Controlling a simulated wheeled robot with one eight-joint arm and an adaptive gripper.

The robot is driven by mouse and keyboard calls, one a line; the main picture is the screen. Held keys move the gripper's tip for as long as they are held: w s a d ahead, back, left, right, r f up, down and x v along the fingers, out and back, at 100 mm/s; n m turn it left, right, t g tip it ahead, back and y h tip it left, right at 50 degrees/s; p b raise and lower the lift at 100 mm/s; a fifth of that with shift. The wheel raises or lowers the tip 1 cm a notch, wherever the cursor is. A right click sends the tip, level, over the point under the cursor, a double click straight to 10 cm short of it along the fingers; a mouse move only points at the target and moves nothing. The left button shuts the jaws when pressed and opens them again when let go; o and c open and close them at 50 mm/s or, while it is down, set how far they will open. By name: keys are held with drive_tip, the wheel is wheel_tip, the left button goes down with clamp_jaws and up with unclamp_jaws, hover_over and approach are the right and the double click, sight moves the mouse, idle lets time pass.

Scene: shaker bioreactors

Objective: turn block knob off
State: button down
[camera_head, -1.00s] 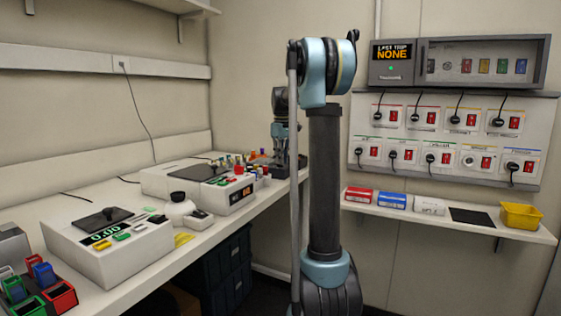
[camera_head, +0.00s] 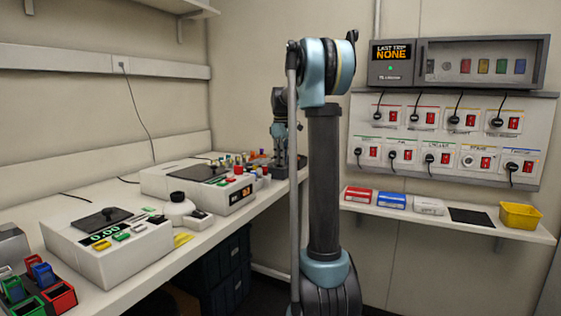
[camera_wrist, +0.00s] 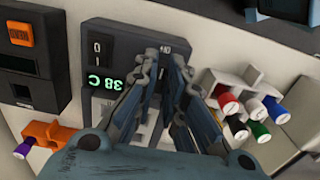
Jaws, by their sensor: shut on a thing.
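The heating block's dark control panel (camera_wrist: 120,35) shows in the wrist view, with a green readout (camera_wrist: 106,82) that seems to read 38 C and small switch marks above it. My gripper (camera_wrist: 166,62) reaches over the right part of this panel, its fingers close together on the block knob. The knob itself is hidden between and under the fingers, so its angle cannot be told. In the head view my gripper (camera_head: 283,160) is small and partly hidden, down at the far end of the bench.
A white holder (camera_wrist: 225,85) with several coloured-cap tubes stands close right of my fingers. An orange rack (camera_wrist: 52,133) with a purple-capped tube is at lower left. Bench instruments (camera_head: 110,240) stand left in the head view. The wall panel (camera_head: 440,140) holds several sockets.

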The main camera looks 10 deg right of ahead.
drive_tip(key=c, duration=1.7)
unclamp_jaws()
drive_tip(key=shift+o, duration=0.2)
wheel_tip(320, 180, up, 12)
drive_tip(key=shift+f, duration=0.1)
drive_tip(key=s+f+m+t, duration=0.1)
drive_tip(key=s+f+m, duration=0.2)
drive_tip(key=s+f, duration=0.6)
drive_tip(key=s+f+m, duration=0.2)
drive_tip(key=s+f, duration=0.3)
drive_tip(key=s, duration=0.9)
drive_tip(key=s+f+m+t, duration=0.1)
drive_tip(key=s+f+m, duration=0.2)
drive_tip(key=s+f, duration=0.65)
drive_tip(key=s+f+m, duration=0.2)
drive_tip(key=s+f, duration=0.9)
drive_tip(key=shift+s+f+m, duration=0.15)
drive_tip(key=shift+f+m, duration=0.05)
drive_tip(key=shift+m, duration=0.2)
